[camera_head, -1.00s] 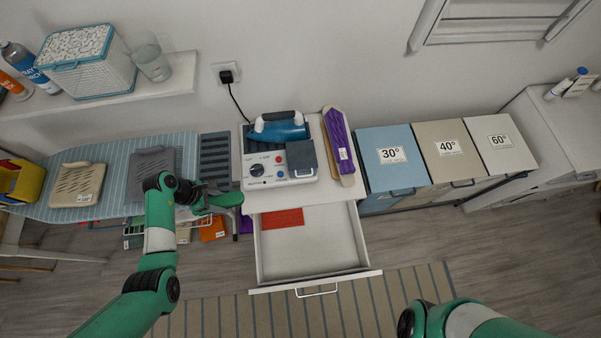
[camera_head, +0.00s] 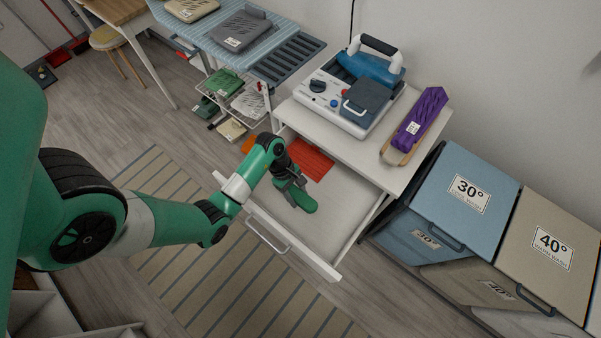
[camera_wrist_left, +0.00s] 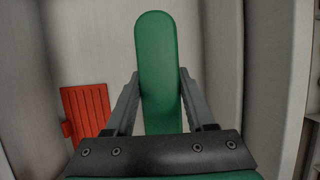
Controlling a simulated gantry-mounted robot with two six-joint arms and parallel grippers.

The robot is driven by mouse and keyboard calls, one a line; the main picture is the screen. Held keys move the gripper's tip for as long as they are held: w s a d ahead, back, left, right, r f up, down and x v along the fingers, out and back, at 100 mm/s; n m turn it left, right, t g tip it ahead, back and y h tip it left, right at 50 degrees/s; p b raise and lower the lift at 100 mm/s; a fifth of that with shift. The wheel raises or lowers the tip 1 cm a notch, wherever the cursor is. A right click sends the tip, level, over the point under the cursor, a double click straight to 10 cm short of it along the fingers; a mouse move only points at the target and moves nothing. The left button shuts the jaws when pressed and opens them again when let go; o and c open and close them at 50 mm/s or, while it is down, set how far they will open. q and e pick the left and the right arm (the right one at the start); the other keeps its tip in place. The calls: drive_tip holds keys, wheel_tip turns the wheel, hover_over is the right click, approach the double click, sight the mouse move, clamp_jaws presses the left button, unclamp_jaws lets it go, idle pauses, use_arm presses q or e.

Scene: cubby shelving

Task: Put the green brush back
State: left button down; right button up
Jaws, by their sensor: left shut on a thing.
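The green brush (camera_head: 301,199) is held by my left gripper (camera_head: 291,184) over the open drawer (camera_head: 338,205) of the white cabinet. In the left wrist view the green brush (camera_wrist_left: 157,70) lies between the two fingers of my left gripper (camera_wrist_left: 160,95), which are shut on it. Its long rounded end points away from the gripper. The drawer's walls surround it in that view. I cannot tell whether the brush touches the drawer floor. My right gripper is not in view.
A red slatted item (camera_head: 311,160) lies in the drawer, left of the brush in the wrist view (camera_wrist_left: 87,110). A blue iron station (camera_head: 362,85) and a purple sleeve board (camera_head: 418,120) stand on the cabinet top. A blue 30° bin (camera_head: 464,190) stands to the right.

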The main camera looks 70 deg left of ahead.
sight(302, 212)
use_arm(q)
drive_tip(key=shift+w+d+f, duration=0.1)
drive_tip(key=shift+d+f, duration=0.15)
drive_tip(key=shift+f, duration=0.05)
wheel_tip(302, 212, down, 10)
drive_tip(key=b, duration=0.6)
drive_tip(key=shift+r, duration=0.15)
drive_tip(key=shift+f, duration=0.2)
drive_tip(key=shift+c, duration=1.2)
unclamp_jaws()
drive_tip(key=shift+r, duration=0.15)
